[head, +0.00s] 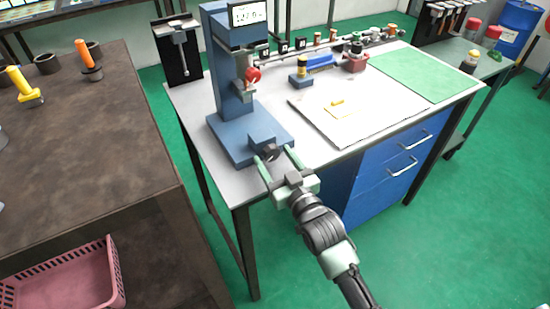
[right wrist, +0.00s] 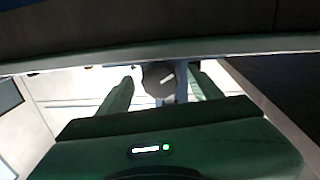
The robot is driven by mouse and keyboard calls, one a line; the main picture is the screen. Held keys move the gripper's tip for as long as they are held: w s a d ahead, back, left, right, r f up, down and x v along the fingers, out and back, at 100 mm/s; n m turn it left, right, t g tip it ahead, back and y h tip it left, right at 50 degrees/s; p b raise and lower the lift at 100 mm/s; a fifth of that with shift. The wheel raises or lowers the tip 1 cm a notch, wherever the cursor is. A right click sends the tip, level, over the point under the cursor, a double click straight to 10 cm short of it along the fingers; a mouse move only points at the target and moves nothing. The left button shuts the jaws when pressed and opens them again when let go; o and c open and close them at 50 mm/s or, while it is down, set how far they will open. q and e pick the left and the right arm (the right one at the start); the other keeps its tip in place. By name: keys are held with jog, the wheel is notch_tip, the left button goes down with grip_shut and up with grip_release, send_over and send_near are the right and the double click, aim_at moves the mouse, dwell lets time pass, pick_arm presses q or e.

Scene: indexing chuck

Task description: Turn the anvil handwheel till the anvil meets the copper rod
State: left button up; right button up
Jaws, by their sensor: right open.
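A blue bench instrument (head: 232,85) with a digital display (head: 249,14) stands on the table. A dark round handwheel (head: 270,152) sits at the front of its base; in the right wrist view the handwheel (right wrist: 159,78) bears a white mark. My right gripper (head: 278,162) is open, with one green finger on either side of the handwheel; whether they touch it I cannot tell. I cannot make out the anvil or the copper rod clearly. My left gripper is out of view.
A white board (head: 375,115) with a yellow piece and a green mat (head: 425,72) lie right of the instrument. Blue drawers (head: 385,180) are under the table. A brown bench (head: 110,130) stands left.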

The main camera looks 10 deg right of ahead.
jog(key=c, duration=1.4)
jog(key=shift+r+m+p, duration=0.2)
jog(key=shift+m+p, duration=0.9)
jog(key=m+p, duration=0.2)
jog(key=shift+m, duration=0.3)
jog(key=shift+m+g+p, duration=0.3)
jog(key=shift+m+p, duration=0.5)
jog(key=shift+m, duration=0.4)
jog(key=shift+m+p, duration=0.6)
jog(key=shift+m, duration=0.8)
